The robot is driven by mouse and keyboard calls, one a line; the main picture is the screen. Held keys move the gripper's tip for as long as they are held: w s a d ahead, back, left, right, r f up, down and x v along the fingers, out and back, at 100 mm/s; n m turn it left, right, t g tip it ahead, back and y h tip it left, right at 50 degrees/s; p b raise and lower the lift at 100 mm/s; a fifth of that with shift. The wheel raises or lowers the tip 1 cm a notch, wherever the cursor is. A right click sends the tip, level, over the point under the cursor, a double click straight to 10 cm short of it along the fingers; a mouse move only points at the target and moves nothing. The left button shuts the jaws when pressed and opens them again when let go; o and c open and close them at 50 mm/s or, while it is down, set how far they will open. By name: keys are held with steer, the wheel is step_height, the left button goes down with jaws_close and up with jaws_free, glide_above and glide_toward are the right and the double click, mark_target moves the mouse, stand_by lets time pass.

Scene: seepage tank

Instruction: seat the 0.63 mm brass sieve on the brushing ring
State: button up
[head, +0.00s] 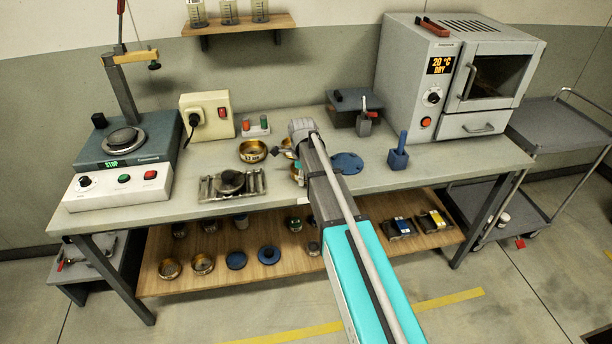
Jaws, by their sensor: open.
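A brass sieve (252,151) stands on the bench, left of my gripper. More brass shows at the gripper (284,152), partly hidden by my wrist and arm. I cannot tell whether it is a separate sieve or what it rests on. My gripper is open above the middle of the bench, and its fingers are mostly hidden. Two more brass sieves (170,268) (203,263) lie on the lower shelf. No size marking is readable, so I cannot tell which is the 0.63 mm sieve. I cannot pick out the brushing ring with certainty.
A metal tray with a dark round piece (231,181) sits front left. A blue disc (347,162) and blue holder (398,157) lie right of my arm. The bench's front right is clear.

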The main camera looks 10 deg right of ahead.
stand_by(0.4)
jaws_close()
